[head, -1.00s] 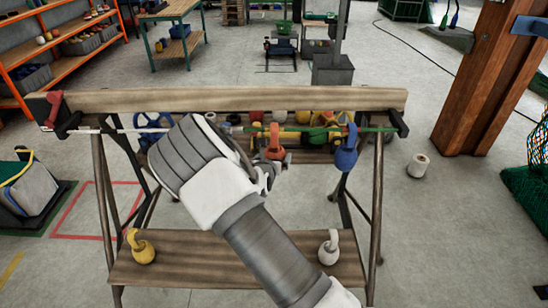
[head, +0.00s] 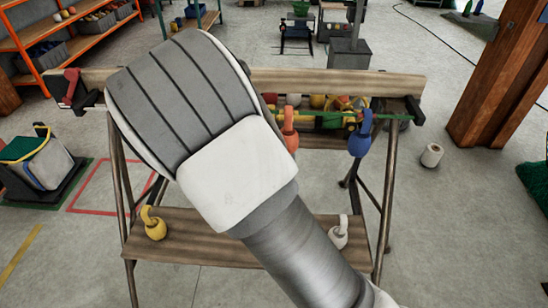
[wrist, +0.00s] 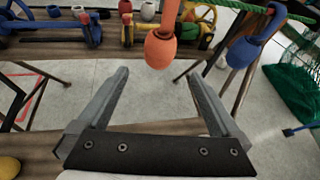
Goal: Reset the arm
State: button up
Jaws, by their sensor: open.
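In the wrist view my gripper (wrist: 158,85) is open, with its two fingers spread apart and nothing between them. An orange float (wrist: 160,48) hangs just beyond the fingertips and appears clear of them. In the head view my arm covers the left and middle of the wooden rack (head: 330,82) and hides the gripper. The orange float (head: 290,130) shows at the arm's right edge. A blue float (head: 360,138) hangs on the green line to its right, and it also shows in the wrist view (wrist: 243,48).
A yellow float (head: 153,226) and a white float (head: 339,233) stand on the lower shelf (head: 200,245). A wooden post (head: 497,75) stands at right, near a white roll (head: 432,155) on the floor. Orange shelving (head: 60,45) is at back left.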

jog(key=s+d+r+m+g+h, duration=0.2)
jog(key=s+d+r+m+g, duration=0.3)
jog(key=d+m, duration=0.4)
jog(key=s+d+r+m+g+h, duration=0.2)
jog(key=s+d+r+m, duration=0.35)
jog(key=d+m, duration=0.4)
jog(key=s+d+r+m+g+y, duration=0.2)
jog(key=s+r+m, duration=0.2)
jog(key=s+m, duration=0.45)
jog(key=s+a+r+m+t+y, duration=0.1)
jog(key=s+a+r+m+y, duration=0.4)
jog(key=s+m, duration=0.2)
jog(key=shift+s+a+y, duration=0.3)
jog(key=shift+s, duration=0.25)
